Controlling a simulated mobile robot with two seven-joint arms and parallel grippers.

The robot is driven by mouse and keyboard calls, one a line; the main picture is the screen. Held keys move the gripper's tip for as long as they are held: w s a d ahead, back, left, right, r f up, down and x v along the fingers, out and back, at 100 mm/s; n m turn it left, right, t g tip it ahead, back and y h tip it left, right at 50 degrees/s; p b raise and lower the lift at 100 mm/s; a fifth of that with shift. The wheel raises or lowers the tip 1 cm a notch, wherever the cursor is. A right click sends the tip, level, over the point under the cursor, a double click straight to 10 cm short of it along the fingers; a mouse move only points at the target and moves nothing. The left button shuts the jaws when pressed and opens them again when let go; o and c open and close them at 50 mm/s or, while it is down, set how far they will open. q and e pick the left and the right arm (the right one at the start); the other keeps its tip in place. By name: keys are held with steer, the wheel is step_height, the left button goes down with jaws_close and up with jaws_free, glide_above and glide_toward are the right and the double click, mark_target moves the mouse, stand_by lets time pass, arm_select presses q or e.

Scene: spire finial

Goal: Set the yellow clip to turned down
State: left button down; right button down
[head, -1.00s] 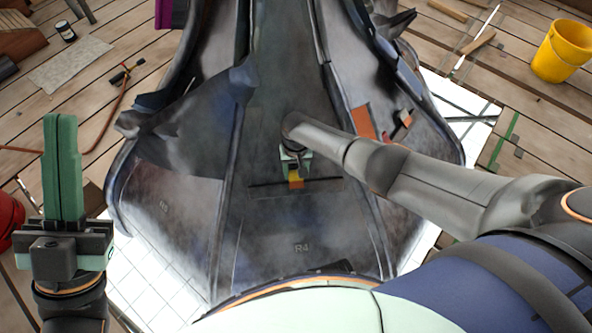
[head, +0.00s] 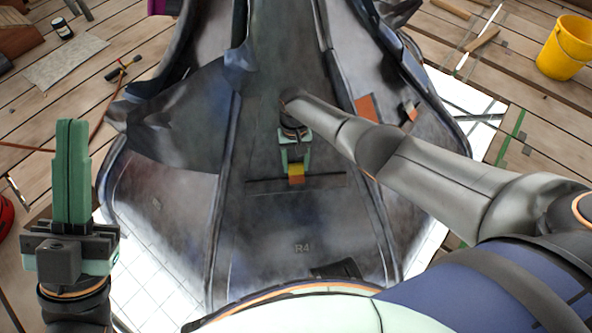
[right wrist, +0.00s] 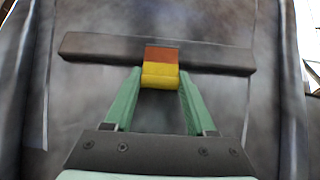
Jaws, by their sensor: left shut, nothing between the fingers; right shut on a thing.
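The yellow clip (head: 296,169) has a yellow part and an orange part and sits on a dark bar (head: 262,186) on the sooty panel marked R4. In the right wrist view the clip (right wrist: 161,74) shows yellow nearest the gripper and orange over the bar (right wrist: 100,48). My right gripper (right wrist: 161,80) is shut on the clip's yellow end, one green finger at each side. In the head view my right gripper (head: 296,162) reaches down the panel to the clip. My left gripper (head: 72,125) is shut and empty, pointing up at the left, well away from the clip.
The dark spire (head: 170,200) with ribs and torn panels fills the middle. An orange patch (head: 367,107) lies right of my right forearm. A yellow bucket (head: 566,48) stands far right. A hammer (head: 122,68) and a dark jar (head: 62,28) lie at the far left on planks.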

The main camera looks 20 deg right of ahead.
steer(key=shift+w+d+f+g+b, duration=0.1)
steer(key=shift+w+f+g+b, duration=0.2)
steer(key=shift+b, duration=0.55)
steer(key=shift+s+r, duration=0.1)
arm_select(q)
steer(key=f, duration=0.3)
steer(key=shift+d+f+m+g, duration=0.3)
steer(key=shift+d+f, duration=0.05)
steer(key=shift+f, duration=0.05)
steer(key=shift+w+r, duration=0.1)
arm_select(e)
steer(key=shift+c, duration=1.1)
jaws_free()
arm_select(q)
steer(key=shift+a+r, duration=0.1)
steer(key=shift+a, duration=0.05)
arm_select(e)
steer(key=shift+r, duration=0.1)
arm_select(q)
step_height(320, 180, up, 6)
steer(key=p, duration=0.5)
steer(key=shift+s+a+r+t, duration=0.2)
steer(key=shift+a+t, duration=0.1)
steer(key=shift+t, duration=0.1)
arm_select(e)
steer(key=v, duration=1.2)
steer(key=shift+r, duration=0.2)
